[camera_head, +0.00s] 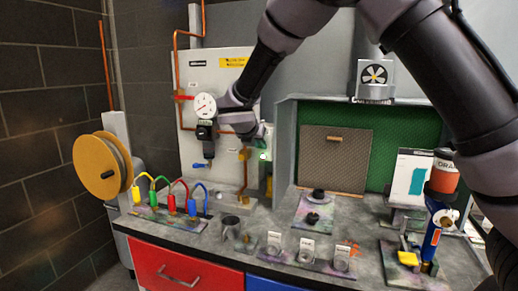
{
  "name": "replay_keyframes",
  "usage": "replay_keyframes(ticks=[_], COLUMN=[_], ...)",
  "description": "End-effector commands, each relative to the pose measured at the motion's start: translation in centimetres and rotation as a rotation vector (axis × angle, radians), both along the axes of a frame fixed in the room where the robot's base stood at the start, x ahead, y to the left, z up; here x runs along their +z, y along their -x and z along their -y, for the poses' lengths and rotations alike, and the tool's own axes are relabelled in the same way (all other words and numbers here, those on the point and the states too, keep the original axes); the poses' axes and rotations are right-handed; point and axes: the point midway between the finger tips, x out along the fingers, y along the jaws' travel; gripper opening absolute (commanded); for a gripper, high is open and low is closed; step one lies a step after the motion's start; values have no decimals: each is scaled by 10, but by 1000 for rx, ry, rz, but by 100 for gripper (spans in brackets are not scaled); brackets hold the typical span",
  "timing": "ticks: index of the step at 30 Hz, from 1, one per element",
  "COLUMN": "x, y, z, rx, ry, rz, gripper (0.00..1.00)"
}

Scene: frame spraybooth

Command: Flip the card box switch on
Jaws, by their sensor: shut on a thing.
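The card box (264,152) is a small pale box with a lit green spot, at the right edge of the white panel (222,80). My arm comes down from the top right. Its wrist covers part of the panel and the upper side of the box. My gripper (260,131) is at the top of the card box, small and partly hidden by the wrist. It is shut on what appears to be the card box switch. The switch itself is hidden, so its position cannot be told.
A round gauge (203,105) and copper pipes sit left of my wrist. Below, the bench holds coloured hoses (171,199), a metal cup (231,227) and several small labelled holders. A brown board (335,157) leans in the green-backed booth (398,135) to the right.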

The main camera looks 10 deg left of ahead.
Motion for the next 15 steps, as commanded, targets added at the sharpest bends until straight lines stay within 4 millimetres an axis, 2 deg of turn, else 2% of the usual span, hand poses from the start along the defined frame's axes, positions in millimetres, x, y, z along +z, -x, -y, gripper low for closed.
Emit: replay_keyframes(ticks=[6,15], x=[8,11], y=[-6,-8], z=[1,1], rx=[-4,0], ry=[-29,-43], rz=[-161,-296], gripper=[0,0])
